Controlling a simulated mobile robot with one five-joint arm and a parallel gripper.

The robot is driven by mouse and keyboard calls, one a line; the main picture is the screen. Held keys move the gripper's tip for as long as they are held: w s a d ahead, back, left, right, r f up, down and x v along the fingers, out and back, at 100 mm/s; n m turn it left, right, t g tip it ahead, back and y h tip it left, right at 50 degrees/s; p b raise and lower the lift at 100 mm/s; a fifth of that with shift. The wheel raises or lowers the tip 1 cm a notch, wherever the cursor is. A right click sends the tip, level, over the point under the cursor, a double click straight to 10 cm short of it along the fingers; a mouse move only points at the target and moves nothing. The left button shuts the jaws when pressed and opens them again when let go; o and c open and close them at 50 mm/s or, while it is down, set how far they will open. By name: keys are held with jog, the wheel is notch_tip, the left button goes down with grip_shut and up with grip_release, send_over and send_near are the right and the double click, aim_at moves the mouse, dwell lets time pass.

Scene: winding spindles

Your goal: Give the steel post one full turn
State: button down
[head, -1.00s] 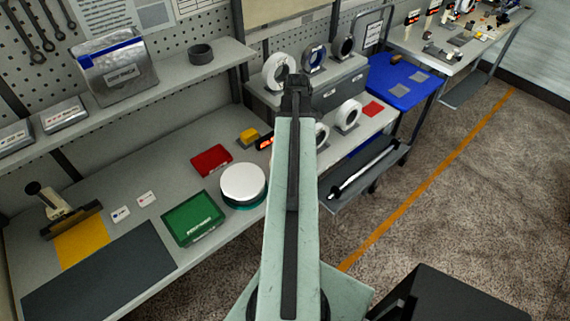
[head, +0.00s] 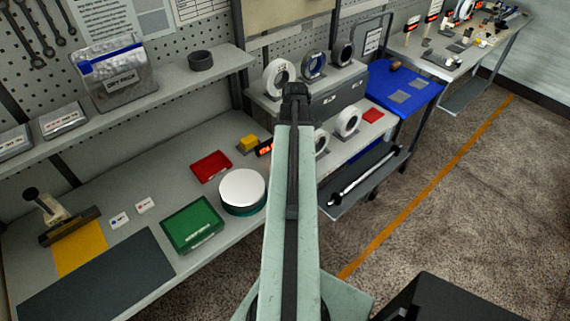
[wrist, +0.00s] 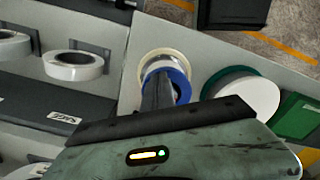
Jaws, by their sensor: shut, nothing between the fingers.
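I cannot pick out a steel post for certain in either view; my arm hides part of the bench. In the head view my gripper (head: 295,92) is at the far end of my pale green arm, over the bench near the tape rolls. In the wrist view the dark fingers of my gripper (wrist: 160,88) are shut and empty. They overlap a blue ring (wrist: 180,82) and a cream ring (wrist: 163,52) on the bench. I cannot tell whether they touch. A round white-topped disc (head: 243,188) with a teal rim sits on the bench; it also shows in the wrist view (wrist: 247,104).
White tape rolls (head: 348,120) stand beyond my arm, with a white roll (head: 278,76) and a blue-cored roll (head: 315,65) on the grey drawer unit (head: 340,90). A green box (head: 192,222) and red tray (head: 211,166) lie left.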

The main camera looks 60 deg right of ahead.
jog(key=shift+a, duration=0.15)
jog(key=shift+s, duration=0.35)
notch_tip(320, 180, up, 6)
jog(key=p, duration=0.6)
jog(key=shift+r, duration=0.2)
jog(key=shift+f, duration=0.25)
